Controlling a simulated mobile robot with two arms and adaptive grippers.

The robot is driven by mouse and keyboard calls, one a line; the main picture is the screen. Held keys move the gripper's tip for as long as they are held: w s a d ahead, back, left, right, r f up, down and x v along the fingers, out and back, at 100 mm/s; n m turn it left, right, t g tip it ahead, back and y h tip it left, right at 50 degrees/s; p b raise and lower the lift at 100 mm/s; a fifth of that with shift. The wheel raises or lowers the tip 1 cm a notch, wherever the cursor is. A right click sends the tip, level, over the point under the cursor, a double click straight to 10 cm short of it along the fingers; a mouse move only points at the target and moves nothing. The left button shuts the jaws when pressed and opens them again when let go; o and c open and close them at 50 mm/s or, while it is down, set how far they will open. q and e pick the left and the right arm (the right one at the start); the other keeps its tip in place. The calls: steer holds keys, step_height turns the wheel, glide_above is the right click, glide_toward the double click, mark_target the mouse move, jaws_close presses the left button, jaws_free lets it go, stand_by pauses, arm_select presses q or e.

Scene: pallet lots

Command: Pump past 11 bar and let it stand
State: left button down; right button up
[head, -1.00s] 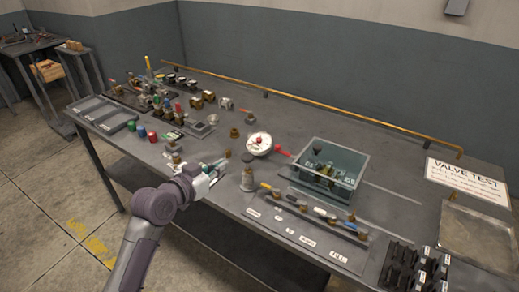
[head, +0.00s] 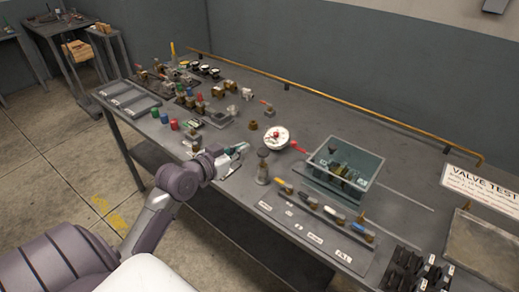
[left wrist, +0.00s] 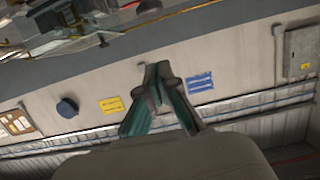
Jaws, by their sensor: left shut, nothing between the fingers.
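A white round gauge (head: 276,137) with a red-tipped lever at its right stands mid-bench; its needle and reading are too small to make out. In front of it stands a small grey upright cylinder with a dark round top (head: 263,153), which may be the pump; I cannot tell. My left gripper (head: 240,150) is shut and empty, just left of that top, with a gap that looks small. In the left wrist view its closed fingertips (left wrist: 157,72) point at the wall, with nothing between them. My right gripper is not in view.
A grey-green bin (head: 343,170) holding valve parts stands at the right. In front of it is a row of colour-handled valves (head: 318,207). More fittings crowd the left of the bench. A brass rail (head: 330,103) runs along the back. Some clear surface lies behind the gauge.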

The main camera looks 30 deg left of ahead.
arm_select(q)
steer(key=p, duration=0.2)
glide_above(263, 153)
steer(key=v, duration=0.2)
steer(key=f, duration=0.6)
steer(key=shift+w+a+f, duration=0.15)
steer(key=shift+a, duration=0.1)
step_height(263, 153, down, 4)
steer(key=b, duration=0.3)
steer(key=shift+d, duration=0.1)
